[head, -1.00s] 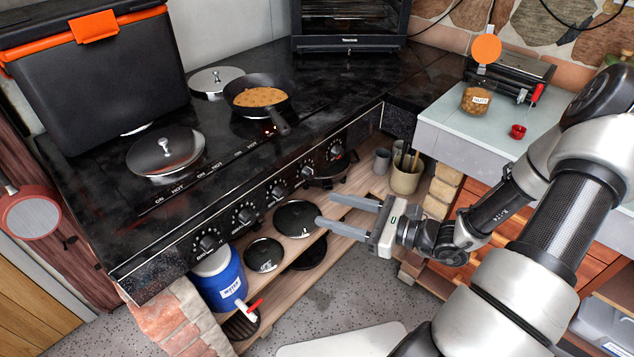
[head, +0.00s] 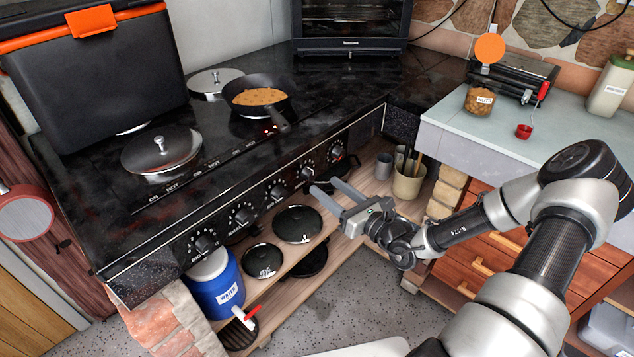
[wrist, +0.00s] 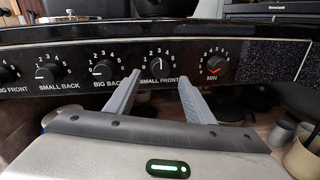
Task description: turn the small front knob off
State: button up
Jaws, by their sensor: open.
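The small front knob (wrist: 158,67) is a black dial on the stove's front panel, with its white mark pointing roughly up, away from 0. It also shows in the head view (head: 308,173), second from the right in the row. My gripper (head: 325,186) is open and empty, its fingers pointing at the panel just below and in front of this knob. In the wrist view my gripper (wrist: 159,80) has one fingertip on each side of the knob's line, with the knob showing between and slightly above them. I cannot tell whether the fingers touch the panel.
A pan (head: 262,98) with food stands on the black stovetop. Below is a wooden shelf with lids (head: 298,224), a utensil pot (head: 408,181) and a blue water jug (head: 217,287).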

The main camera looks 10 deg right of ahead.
aim_at(313, 176)
jog(key=shift+b+x, duration=0.35)
jog(key=shift+x, duration=2.3)
jog(key=c, duration=1.1)
jog(key=shift+o, duration=0.2)
